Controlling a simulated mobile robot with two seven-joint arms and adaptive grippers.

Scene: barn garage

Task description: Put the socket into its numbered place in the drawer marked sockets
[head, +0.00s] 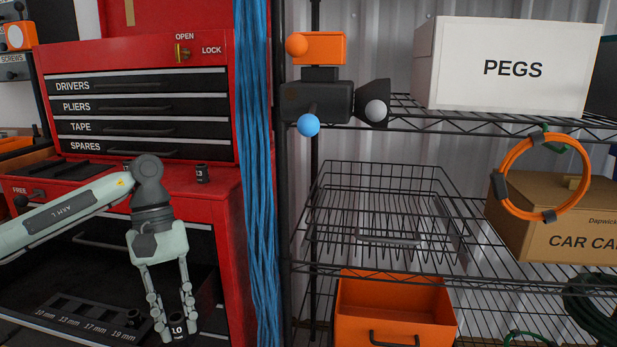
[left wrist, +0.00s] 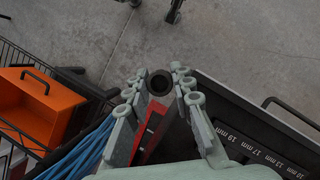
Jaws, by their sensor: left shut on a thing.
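My left gripper (head: 173,322) points down over the right part of an open dark drawer (head: 205,290) in the red chest. It is shut on a dark socket (head: 178,331) with a white mark that looks like 10. In the left wrist view the socket's round open end (left wrist: 159,82) shows between the fingertips. A dark socket rail (head: 85,318) to the left of the gripper is labelled 10, 13, 17 and 19 mm; its labels also show in the left wrist view (left wrist: 262,148). My right gripper is out of view.
Another socket (head: 202,173), marked 13, stands on the chest's red ledge above the drawer. Blue cables (head: 257,150) hang just right of the chest. A wire shelf (head: 385,215) and an orange bin (head: 395,312) stand further right. The chest's upper drawers are shut.

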